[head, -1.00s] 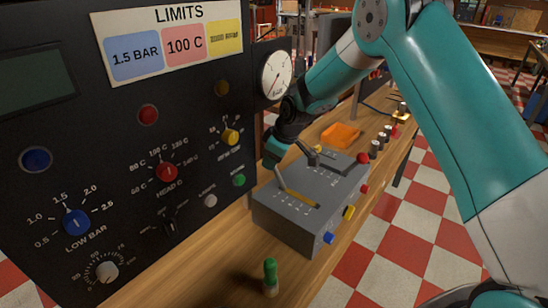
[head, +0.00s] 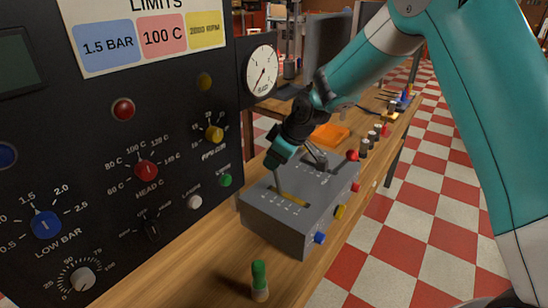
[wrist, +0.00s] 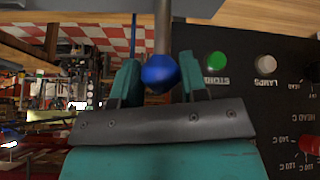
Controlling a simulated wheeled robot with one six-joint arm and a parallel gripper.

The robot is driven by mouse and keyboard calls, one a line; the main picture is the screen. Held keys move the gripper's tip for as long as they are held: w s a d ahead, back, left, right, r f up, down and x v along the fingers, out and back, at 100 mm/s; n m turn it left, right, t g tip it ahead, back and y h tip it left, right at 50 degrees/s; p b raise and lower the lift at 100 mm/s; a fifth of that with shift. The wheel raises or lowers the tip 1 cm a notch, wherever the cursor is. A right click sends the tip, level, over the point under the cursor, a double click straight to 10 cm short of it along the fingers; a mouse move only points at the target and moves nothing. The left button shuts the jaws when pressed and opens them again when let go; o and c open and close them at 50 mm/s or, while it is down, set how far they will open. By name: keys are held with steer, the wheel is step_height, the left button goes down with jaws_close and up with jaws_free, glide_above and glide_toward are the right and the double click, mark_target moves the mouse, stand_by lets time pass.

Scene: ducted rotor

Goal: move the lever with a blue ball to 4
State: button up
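The lever with a blue ball rises from a yellowish slot in the grey lever box (head: 290,222). Its grey shaft (head: 277,181) stands at the left end of the slot in the head view, and my gripper (head: 276,157) hides its ball there. In the wrist view the blue ball (wrist: 160,73) sits between the two fingers of my gripper (wrist: 160,80), with the shaft (wrist: 162,28) running up from it. The fingers stand apart on either side of the ball; any contact is hard to make out. The scale numbers are too small to read.
A second lever with a red ball (head: 352,155) is close by on the same box. The dark panel (head: 100,180) with knobs stands to the left. A green-topped peg (head: 259,280) and an orange tray (head: 330,135) are on the wooden bench.

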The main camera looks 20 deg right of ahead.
steer(key=o, duration=0.4)
steer(key=shift+d, duration=0.15)
steer(key=shift+s+d+r, duration=0.1)
steer(key=shift+s+r, duration=0.1)
steer(key=shift+r, duration=0.2)
steer(key=b+v, duration=0.2)
steer(key=v, duration=1.4)
steer(key=shift+s+d+r, duration=0.15)
steer(key=shift+d, duration=0.05)
steer(key=s+a+f+m+g, duration=0.1)
steer(key=s+a, duration=0.1)
steer(key=s, duration=0.7)
steer(key=s+a+f+m+g, duration=0.1)
steer(key=s+a+g, duration=0.1)
steer(key=s, duration=0.8)
steer(key=s+a+f+m+g, duration=0.1)
steer(key=s+a+f, duration=0.1)
steer(key=s, duration=0.8)
steer(key=shift+a+m, duration=0.4)
steer(key=shift+a, duration=0.5)
